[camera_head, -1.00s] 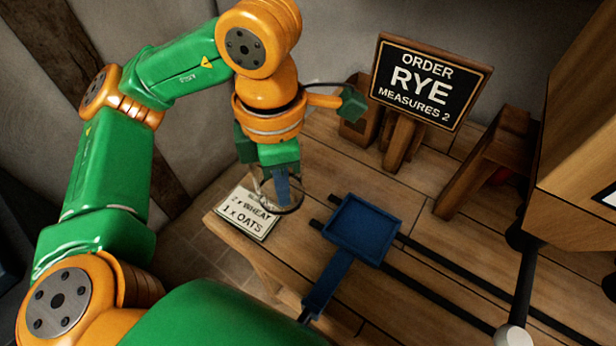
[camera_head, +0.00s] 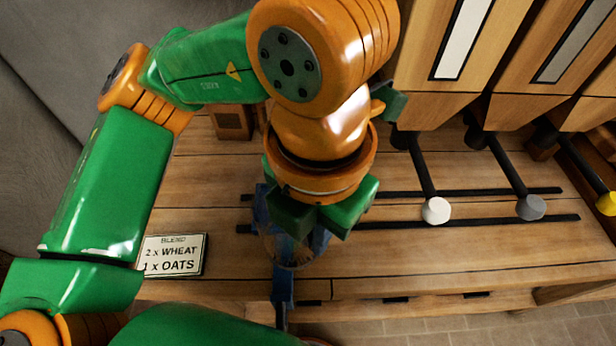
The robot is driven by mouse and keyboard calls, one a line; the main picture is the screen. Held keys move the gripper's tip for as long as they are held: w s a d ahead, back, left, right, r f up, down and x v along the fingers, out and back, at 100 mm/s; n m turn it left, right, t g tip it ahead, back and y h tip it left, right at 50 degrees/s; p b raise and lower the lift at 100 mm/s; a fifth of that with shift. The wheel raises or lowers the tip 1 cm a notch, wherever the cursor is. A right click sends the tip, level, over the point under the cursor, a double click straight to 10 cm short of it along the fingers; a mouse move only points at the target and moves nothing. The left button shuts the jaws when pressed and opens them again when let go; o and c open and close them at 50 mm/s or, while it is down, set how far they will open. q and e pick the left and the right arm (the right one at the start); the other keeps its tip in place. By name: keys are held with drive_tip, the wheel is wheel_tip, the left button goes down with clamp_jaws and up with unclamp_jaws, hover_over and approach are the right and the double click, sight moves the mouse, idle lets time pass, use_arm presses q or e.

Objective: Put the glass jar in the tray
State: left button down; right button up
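The blue tray (camera_head: 261,208) with its handle (camera_head: 283,292) sits on the wooden bench across the dark rails, mostly hidden under my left arm. My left gripper (camera_head: 300,228) is over the tray, pointing down. It is shut on the glass jar (camera_head: 290,252), a clear vessel whose round outline shows just below the fingers, with blue seen through it. The jar is over the tray; I cannot tell whether it touches the tray's floor. My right gripper is not in view.
A card reading 2 x wheat, 1 x oats (camera_head: 172,255) stands at the bench's left. Wooden bins (camera_head: 435,108) line the back right, with levers ending in a white knob (camera_head: 436,210), a grey knob (camera_head: 530,207) and a yellow knob (camera_head: 607,203). The bench's front right is clear.

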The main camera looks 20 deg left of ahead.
use_arm(q)
drive_tip(key=w+a+f+p, duration=0.1)
drive_tip(key=w+a+f, duration=0.1)
drive_tip(key=w+f, duration=0.2)
drive_tip(key=w+a+f+p, duration=0.2)
drive_tip(key=w+f, duration=0.2)
drive_tip(key=w+a+f+p, duration=0.1)
drive_tip(key=w+a+f, duration=0.1)
drive_tip(key=w+f, duration=0.2)
drive_tip(key=shift+f, duration=0.15)
drive_tip(key=shift+w+f, duration=0.1)
drive_tip(key=shift+f, duration=0.3)
drive_tip(key=c, duration=1.1)
unclamp_jaws()
drive_tip(key=shift+o, duration=0.2)
